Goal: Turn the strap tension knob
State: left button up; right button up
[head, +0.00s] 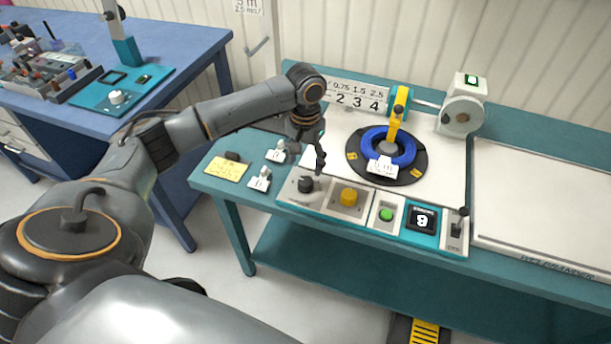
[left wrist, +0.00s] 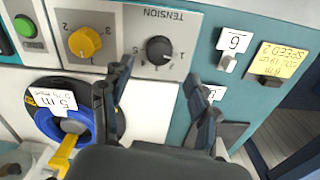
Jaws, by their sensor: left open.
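The black tension knob (head: 305,185) sits at the left end of the panel on the teal bench. In the left wrist view the knob (left wrist: 158,48) has a numbered dial and the word TENSION beside it. My left gripper (head: 310,160) is open and empty just above and behind the knob. In the left wrist view its two dark fingers (left wrist: 160,95) are spread apart, and the knob shows beyond the gap, apart from them. My right gripper is not in view.
Beside the knob are a yellow knob (head: 349,196), a green button (head: 386,214), a display (head: 421,219) and a lever (head: 458,224). A blue cable coil (head: 371,158) lies on a black turntable behind. White-tagged parts (head: 260,180) and a yellow note (head: 226,169) lie left.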

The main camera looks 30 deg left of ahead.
aim_at(306, 181)
pick_arm(q)
notch_tip(306, 181, down, 6)
jog(key=shift+r, duration=0.15)
jog(key=shift+f, duration=0.55)
jog(key=c, duration=1.2)
jog(key=shift+o, duration=0.2)
jog(key=shift+r+m+p, duration=0.25)
jog(key=shift+m+p, duration=1.15)
jog(key=shift+p, duration=0.25)
jog(key=shift+f+m+p, duration=0.1)
jog(key=shift+m+p, duration=0.6)
jog(key=shift+m, duration=0.5)
jog(key=shift+m+p, duration=0.55)
jog(key=shift+m, duration=0.75)
jog(key=shift+f, duration=0.1)
